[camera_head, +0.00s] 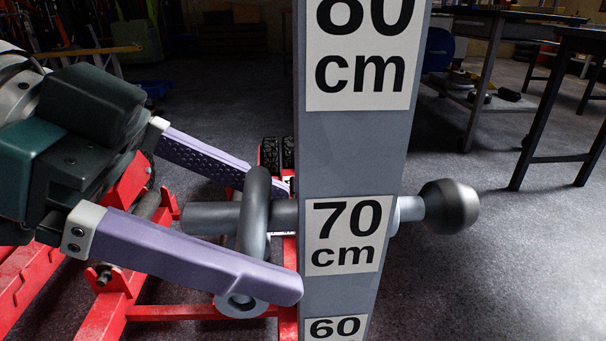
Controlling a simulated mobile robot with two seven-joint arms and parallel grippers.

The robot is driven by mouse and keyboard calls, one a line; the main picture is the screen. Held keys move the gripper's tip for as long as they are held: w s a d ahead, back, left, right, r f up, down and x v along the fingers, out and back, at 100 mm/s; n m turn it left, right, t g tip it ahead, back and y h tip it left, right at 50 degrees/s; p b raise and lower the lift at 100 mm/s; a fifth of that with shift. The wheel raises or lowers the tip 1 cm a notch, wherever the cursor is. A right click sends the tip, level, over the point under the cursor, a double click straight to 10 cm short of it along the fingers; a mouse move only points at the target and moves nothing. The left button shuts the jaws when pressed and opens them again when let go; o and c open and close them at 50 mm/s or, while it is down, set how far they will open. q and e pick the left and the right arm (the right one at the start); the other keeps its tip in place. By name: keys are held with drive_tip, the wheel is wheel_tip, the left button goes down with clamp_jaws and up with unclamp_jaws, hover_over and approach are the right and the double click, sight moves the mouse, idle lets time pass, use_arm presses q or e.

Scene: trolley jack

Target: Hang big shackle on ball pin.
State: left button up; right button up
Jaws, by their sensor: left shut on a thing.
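The big shackle (257,205) is a grey metal loop seen nearly edge-on, with a round eye (241,304) at its lower end. My left gripper (294,238) has its two purple fingers on either side of the shackle and is shut on it. The near finger hides part of the shackle. The ball pin (450,207) sticks out to the right of the grey post at the 70 cm label and ends in a dark ball. A thick grey rod (208,217) lies left of the post, with the loop crossing it; I cannot tell whether it passes through the loop.
The upright grey post (345,150) carries 80, 70 and 60 cm labels and stands close beside my fingertips. A red metal frame (95,310) lies below my left arm. A workbench (500,60) stands at the back right.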

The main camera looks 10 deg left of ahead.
use_arm(q)
drive_tip(key=o, duration=1.5)
drive_tip(key=shift+a, duration=0.1)
drive_tip(key=p+v, duration=0.3)
drive_tip(key=v, duration=0.7)
drive_tip(key=s+a+r+n+y+p, duration=0.1)
drive_tip(key=s+r+n+y+p, duration=0.25)
drive_tip(key=r+p, duration=0.95)
drive_tip(key=s+r+n+y+p, duration=0.3)
drive_tip(key=r+n+p, duration=0.35)
drive_tip(key=p, duration=1.25)
drive_tip(key=s+a+r+n+y+p, duration=0.1)
drive_tip(key=s+r+n+y+p, duration=0.2)
drive_tip(key=r+p, duration=1.1)
drive_tip(key=shift+m+y, duration=0.3)
drive_tip(key=shift+y, duration=0.35)
wheel_tip(320, 180, up, 34)
drive_tip(key=p, duration=3.8)
drive_tip(key=shift+s+a+f, duration=0.1)
drive_tip(key=shift+s+a, duration=0.05)
